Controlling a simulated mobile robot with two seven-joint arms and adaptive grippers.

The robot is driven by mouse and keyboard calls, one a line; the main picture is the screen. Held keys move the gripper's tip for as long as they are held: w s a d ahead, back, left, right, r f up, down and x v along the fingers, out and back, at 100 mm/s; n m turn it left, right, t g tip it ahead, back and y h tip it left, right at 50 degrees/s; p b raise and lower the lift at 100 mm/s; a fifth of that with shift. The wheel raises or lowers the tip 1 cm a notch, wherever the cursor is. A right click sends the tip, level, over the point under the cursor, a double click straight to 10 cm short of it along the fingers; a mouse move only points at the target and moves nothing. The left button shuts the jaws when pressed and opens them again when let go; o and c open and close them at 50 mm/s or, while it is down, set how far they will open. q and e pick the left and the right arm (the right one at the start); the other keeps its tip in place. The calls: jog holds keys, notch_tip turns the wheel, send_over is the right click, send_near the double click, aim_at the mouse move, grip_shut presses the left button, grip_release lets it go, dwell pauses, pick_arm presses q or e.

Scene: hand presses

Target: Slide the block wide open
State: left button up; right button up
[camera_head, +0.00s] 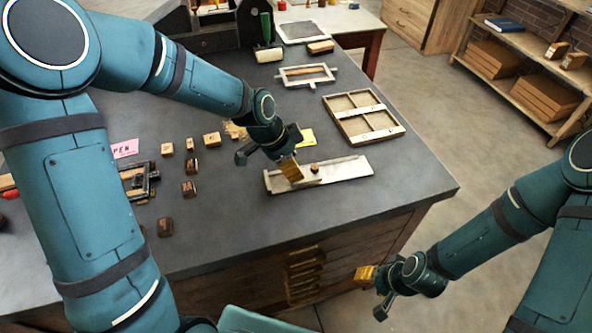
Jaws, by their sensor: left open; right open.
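A long, flat, pale slide (345,170) lies on the grey bench top near its front right edge. A small brown wooden knob or block (315,168) sits on its middle; I cannot tell which part is the sliding block. My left gripper (268,164) is open above the left end of the slide, left of the knob. One finger with a yellow pad hangs over the slide and hides part of it; contact is unclear. My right gripper (374,291) is open and empty, low in front of the bench drawers, away from the slide.
A wooden divided case (362,104) lies behind the slide, with a pale frame (307,75) further back. Several small wooden blocks (189,188) stand to the left, near a pink card (125,148). The bench top right of the slide is clear.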

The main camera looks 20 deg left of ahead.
aim_at(305, 172)
pick_arm(q)
jog(key=shift+x, duration=1.35)
jog(key=shift+o, duration=0.2)
grip_shut()
